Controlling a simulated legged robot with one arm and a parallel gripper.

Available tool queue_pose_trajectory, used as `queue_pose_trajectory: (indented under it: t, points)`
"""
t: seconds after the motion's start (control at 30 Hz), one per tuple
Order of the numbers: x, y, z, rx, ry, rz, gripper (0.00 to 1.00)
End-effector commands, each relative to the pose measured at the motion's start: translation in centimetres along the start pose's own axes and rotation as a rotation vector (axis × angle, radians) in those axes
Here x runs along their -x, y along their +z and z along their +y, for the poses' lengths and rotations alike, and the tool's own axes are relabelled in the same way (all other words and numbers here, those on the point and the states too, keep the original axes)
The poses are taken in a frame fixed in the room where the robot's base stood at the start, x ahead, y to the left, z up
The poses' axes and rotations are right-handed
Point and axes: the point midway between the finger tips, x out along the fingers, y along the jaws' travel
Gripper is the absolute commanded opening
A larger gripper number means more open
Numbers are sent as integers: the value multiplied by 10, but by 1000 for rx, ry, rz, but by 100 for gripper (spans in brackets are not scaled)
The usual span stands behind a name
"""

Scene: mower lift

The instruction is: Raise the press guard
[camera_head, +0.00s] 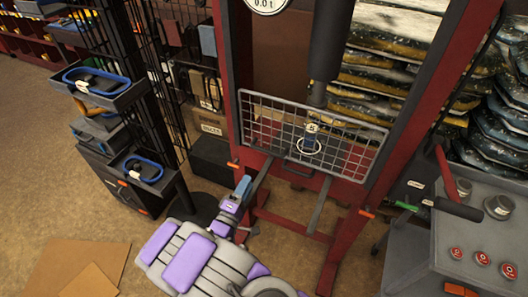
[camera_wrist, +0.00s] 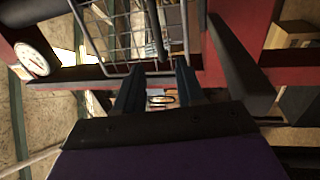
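The press guard (camera_head: 312,135) is a grey wire-mesh panel in a rectangular frame, across the front of the red press (camera_head: 347,240). My gripper (camera_head: 243,186), on the purple-and-grey arm, is below and left of the guard's lower-left corner in the head view. In the wrist view, my gripper (camera_wrist: 158,76) has its two dark fingers apart. The guard (camera_wrist: 130,32) shows just beyond the fingertips, its rim near them; contact cannot be told.
A round gauge (camera_wrist: 33,60) is on the press. A grey control console (camera_head: 465,250) with red buttons and a red lever stands at right. A black rack with bins (camera_head: 105,85) stands at left, stacked bags (camera_head: 385,55) behind. Cardboard (camera_head: 80,270) lies on the open floor.

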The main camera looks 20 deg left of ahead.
Motion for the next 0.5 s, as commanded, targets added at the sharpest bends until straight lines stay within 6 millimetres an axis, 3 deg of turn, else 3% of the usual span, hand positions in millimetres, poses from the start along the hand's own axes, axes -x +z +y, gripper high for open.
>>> queue_pose_trajectory:
  t: [0.5]
  points:
    - [-88,5,0,-5,1,-5,38]
